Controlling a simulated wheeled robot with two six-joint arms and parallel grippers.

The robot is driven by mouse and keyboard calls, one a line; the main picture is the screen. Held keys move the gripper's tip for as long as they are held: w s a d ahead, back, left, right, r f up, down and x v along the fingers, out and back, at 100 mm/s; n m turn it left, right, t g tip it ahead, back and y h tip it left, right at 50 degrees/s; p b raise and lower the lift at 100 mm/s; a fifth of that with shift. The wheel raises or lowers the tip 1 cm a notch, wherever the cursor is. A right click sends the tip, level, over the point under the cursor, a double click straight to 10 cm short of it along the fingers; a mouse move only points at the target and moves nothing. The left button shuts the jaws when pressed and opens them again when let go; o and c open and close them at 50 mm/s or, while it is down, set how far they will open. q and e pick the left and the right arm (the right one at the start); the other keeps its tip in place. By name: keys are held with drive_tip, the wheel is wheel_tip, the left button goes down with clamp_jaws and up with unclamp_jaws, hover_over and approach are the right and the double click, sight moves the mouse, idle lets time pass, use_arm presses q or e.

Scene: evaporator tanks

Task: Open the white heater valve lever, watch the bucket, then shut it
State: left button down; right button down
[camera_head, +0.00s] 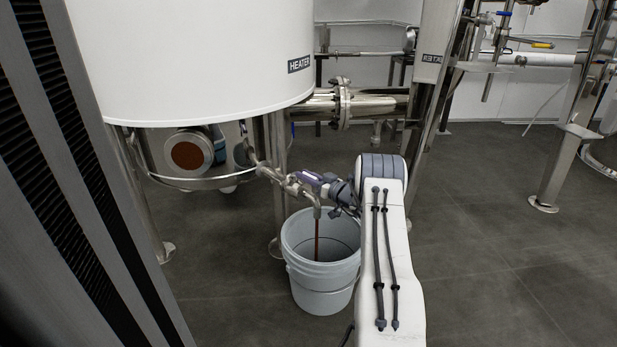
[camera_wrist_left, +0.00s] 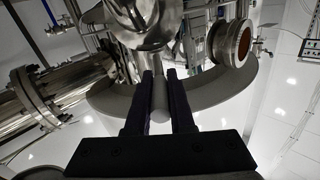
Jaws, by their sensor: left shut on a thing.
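The white heater tank (camera_head: 200,50) with its HEATER label stands at the upper left. A metal valve outlet (camera_head: 290,183) reaches out from under it, with its spout over the bucket. A thin brown stream (camera_head: 317,238) runs from the spout into the light grey bucket (camera_head: 321,292) on the floor. My left gripper (camera_head: 322,183) is at the valve. In the left wrist view its two dark fingers (camera_wrist_left: 160,92) are shut on the pale valve lever (camera_wrist_left: 159,108), a round-ended rod. The liquid level in the bucket is hard to tell. My right gripper does not show.
Steel tank legs (camera_head: 278,170) stand just behind the bucket, and a flanged pipe (camera_head: 345,103) runs behind the valve. A second steel frame (camera_head: 557,165) stands at the right. The dark tiled floor (camera_head: 475,250) is clear at the right.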

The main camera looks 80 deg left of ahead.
use_arm(q)
drive_tip(key=shift+s, duration=0.2)
drive_tip(key=c, duration=0.8)
unclamp_jaws()
drive_tip(key=shift+a, duration=0.1)
drive_tip(key=shift+w, duration=0.1)
drive_tip(key=shift+w, duration=0.1)
drive_tip(key=shift+w+d+r, duration=0.1)
drive_tip(key=shift+w+d, duration=0.1)
drive_tip(key=shift+d, duration=0.1)
drive_tip(key=shift+p+v, duration=2.25)
drive_tip(key=shift+v, duration=2.65)
drive_tip(key=shift+s, duration=0.1)
